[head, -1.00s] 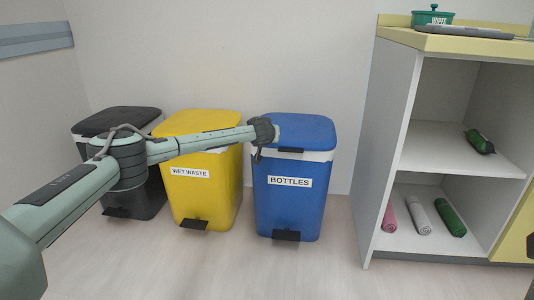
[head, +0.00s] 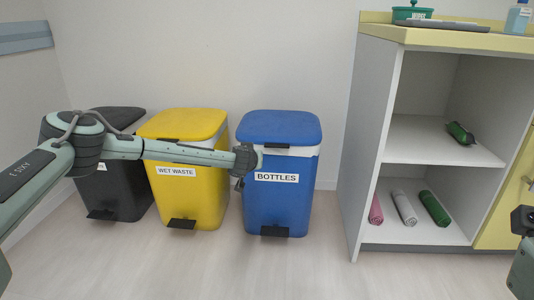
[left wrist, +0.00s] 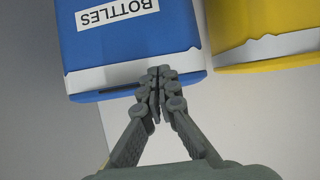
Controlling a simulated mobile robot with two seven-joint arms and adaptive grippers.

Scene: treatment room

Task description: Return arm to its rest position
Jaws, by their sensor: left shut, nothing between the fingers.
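My left arm reaches in from the left in the head view. My left gripper (head: 239,184) hangs at the end of it, pointing down, in front of the gap between the yellow and blue bins. In the left wrist view its fingers (left wrist: 158,76) are shut with nothing between them. They overlap the edge of the blue bin (left wrist: 130,45) in that picture; whether they touch it cannot be told. Part of my right arm (head: 523,268) shows at the right edge of the head view; its fingers are not seen.
A black bin (head: 125,195), a yellow bin (head: 195,200) marked WET WASTE and the blue bin (head: 278,205) marked BOTTLES stand along the wall, lids shut. An open shelf unit (head: 370,130) at right holds rolled items (head: 404,208) and a green item (head: 459,133). The floor in front is clear.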

